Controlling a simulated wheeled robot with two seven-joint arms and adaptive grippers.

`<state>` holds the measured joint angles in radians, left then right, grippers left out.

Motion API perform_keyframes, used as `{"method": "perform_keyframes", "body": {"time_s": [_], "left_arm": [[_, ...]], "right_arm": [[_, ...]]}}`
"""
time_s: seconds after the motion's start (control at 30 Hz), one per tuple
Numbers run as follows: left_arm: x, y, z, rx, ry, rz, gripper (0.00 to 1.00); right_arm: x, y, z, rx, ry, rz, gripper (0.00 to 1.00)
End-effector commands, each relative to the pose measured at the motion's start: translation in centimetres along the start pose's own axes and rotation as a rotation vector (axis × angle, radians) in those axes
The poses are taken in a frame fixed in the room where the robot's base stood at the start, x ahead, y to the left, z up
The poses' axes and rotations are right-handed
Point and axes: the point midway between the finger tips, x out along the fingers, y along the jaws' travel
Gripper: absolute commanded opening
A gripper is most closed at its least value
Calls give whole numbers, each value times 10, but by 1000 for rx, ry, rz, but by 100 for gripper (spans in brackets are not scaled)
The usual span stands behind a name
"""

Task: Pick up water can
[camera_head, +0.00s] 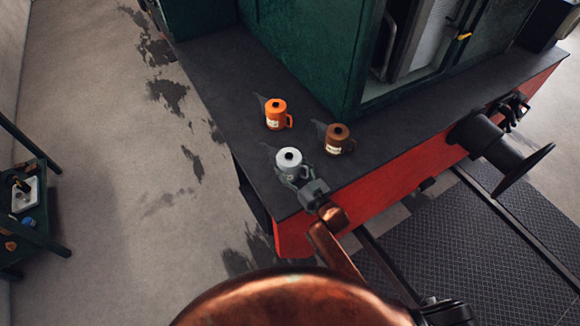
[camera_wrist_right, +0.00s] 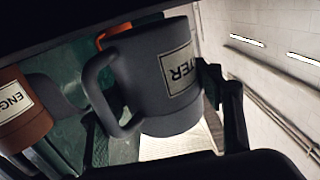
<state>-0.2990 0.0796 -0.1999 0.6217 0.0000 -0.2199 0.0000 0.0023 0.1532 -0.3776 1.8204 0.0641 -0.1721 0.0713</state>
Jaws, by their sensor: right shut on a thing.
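I cannot tell whether the can's base still touches the deck. My left gripper is not in view.
An orange can (camera_head: 275,113) and a brown can (camera_head: 337,139) stand close behind on the deck (camera_head: 222,75). The green cab wall (camera_head: 305,50) rises behind them. A black buffer (camera_head: 490,140) projects at right.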

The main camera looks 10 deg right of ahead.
Motion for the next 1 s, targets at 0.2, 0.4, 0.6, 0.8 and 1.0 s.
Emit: {"method": "perform_keyframes", "body": {"time_s": [0.2,0.4,0.6,0.8,1.0], "left_arm": [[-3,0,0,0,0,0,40],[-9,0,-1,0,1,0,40],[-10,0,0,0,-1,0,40],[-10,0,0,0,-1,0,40],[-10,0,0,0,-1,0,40]], "right_arm": [[-9,0,-35,-1,6,-1,19],[-46,-2,-81,-3,8,-1,19],[-94,-5,-102,-1,3,-1,19],[-126,-6,-115,-1,2,0,19],[-139,-7,-122,0,3,0,19]]}}
